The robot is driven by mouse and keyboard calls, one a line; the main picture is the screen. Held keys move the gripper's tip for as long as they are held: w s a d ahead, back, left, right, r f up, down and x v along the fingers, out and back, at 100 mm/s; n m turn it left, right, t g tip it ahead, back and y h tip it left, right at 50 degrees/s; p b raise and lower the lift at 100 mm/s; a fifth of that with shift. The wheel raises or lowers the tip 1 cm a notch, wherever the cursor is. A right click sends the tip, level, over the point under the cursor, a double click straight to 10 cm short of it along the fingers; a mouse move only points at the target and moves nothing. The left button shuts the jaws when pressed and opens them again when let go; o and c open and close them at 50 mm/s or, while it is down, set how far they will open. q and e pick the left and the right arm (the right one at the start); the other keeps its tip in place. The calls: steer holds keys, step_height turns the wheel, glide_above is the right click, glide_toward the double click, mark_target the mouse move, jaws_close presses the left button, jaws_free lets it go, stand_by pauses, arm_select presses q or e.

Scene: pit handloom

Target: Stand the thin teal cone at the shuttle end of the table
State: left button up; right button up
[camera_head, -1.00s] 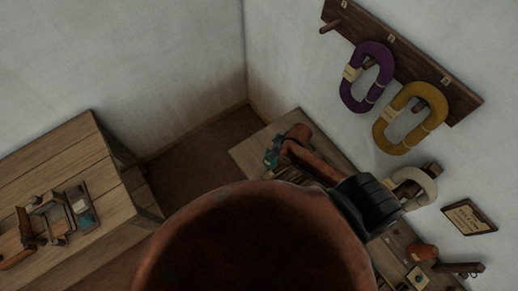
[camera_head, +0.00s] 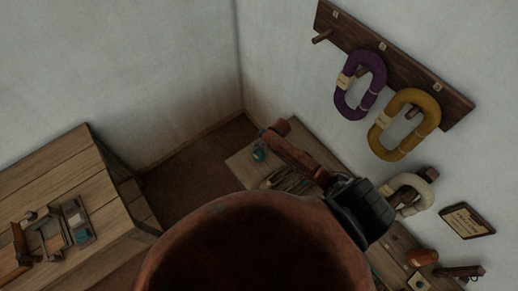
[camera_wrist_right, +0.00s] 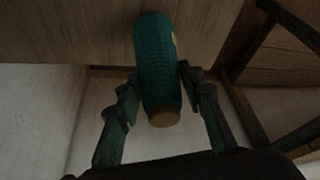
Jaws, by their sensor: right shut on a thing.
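The thin teal cone (camera_wrist_right: 157,62) is between the fingers of my right gripper (camera_wrist_right: 160,84) in the right wrist view. Its tan end faces the camera and a pale label shows at its side. The fingers are shut on it. In the head view a small teal shape (camera_head: 259,152) shows below the end of my right arm, over the far end of the wall table (camera_head: 240,163); I cannot tell whether it touches the top. Several slim dark pieces, probably shuttles (camera_head: 288,180), lie on that table close by.
A plank table (camera_head: 60,165) stands at left with a wooden frame (camera_head: 48,235) and a small tray (camera_head: 76,219). Purple (camera_head: 360,85) and mustard (camera_head: 404,124) hanks hang from a wall rack (camera_head: 395,58). A cream hank (camera_head: 412,192) is lower right. My arm hides much of the wall table.

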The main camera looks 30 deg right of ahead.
steer(key=shift+f, duration=1.05)
steer(key=shift+s+f, duration=0.1)
steer(key=o, duration=1.4)
steer(key=shift+o, duration=0.2)
steer(key=v, duration=1.2)
steer(key=shift+p, duration=0.3)
